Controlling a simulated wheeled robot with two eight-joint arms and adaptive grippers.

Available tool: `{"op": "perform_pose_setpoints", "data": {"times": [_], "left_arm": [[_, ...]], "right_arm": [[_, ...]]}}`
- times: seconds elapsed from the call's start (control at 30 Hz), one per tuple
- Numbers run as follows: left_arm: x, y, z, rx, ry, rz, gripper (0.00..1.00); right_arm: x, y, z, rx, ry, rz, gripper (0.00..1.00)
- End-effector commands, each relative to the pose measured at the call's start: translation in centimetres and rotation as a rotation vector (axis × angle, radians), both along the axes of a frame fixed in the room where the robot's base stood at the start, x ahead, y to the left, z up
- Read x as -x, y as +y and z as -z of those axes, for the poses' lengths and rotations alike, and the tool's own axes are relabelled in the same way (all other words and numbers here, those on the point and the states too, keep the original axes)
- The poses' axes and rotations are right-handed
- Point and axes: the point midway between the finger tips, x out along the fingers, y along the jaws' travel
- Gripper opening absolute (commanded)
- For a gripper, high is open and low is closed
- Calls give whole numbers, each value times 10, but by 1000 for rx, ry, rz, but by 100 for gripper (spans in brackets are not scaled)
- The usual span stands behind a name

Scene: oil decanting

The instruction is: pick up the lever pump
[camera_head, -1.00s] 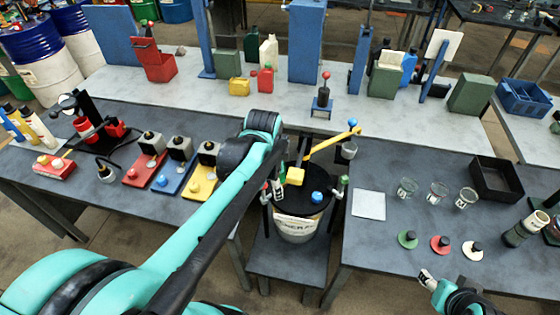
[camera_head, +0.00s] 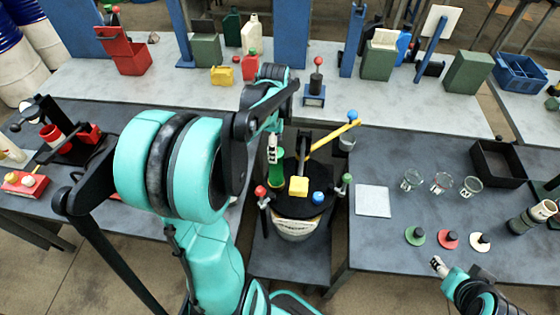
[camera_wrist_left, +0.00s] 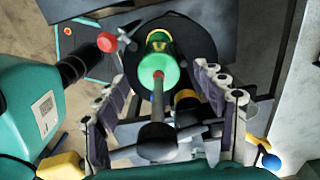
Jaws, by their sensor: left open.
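A yellow lever arm with a blue knob (camera_head: 338,131) rises on a black post at the drum's black lid (camera_head: 286,206); I take it for part of the lever pump, though the body is partly hidden.
A yellow block (camera_head: 298,186) and blue cap (camera_head: 318,198) sit on the lid, with red-knobbed (camera_head: 261,191) and green-knobbed clamps (camera_head: 347,178) at its sides. A small blue stand (camera_head: 315,98) is behind. Glass cups (camera_head: 442,182) and a black tray (camera_head: 498,163) are on the right table.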

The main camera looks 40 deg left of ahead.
Motion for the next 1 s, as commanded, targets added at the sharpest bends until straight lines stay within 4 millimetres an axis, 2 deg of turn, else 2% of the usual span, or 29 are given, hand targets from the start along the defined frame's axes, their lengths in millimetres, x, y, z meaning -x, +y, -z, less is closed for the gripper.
{"op": "perform_pose_setpoints", "data": {"times": [0.03, 0.4, 0.63, 0.87, 1.0], "left_arm": [[1, 0, 8, 0, 0, -1, 70], [1, -1, 34, 0, -1, -2, 70], [0, -1, 47, 0, -1, -2, 70], [0, 0, 75, 0, -1, -3, 70], [-2, 1, 99, 0, -1, -3, 70]], "right_arm": [[0, 0, 8, 0, 0, 0, 52], [0, 0, 34, 0, 0, 0, 52], [0, 0, 41, 0, 0, 0, 52], [0, 0, 51, 0, 0, 0, 52], [0, 0, 61, 0, 0, 0, 52]]}}
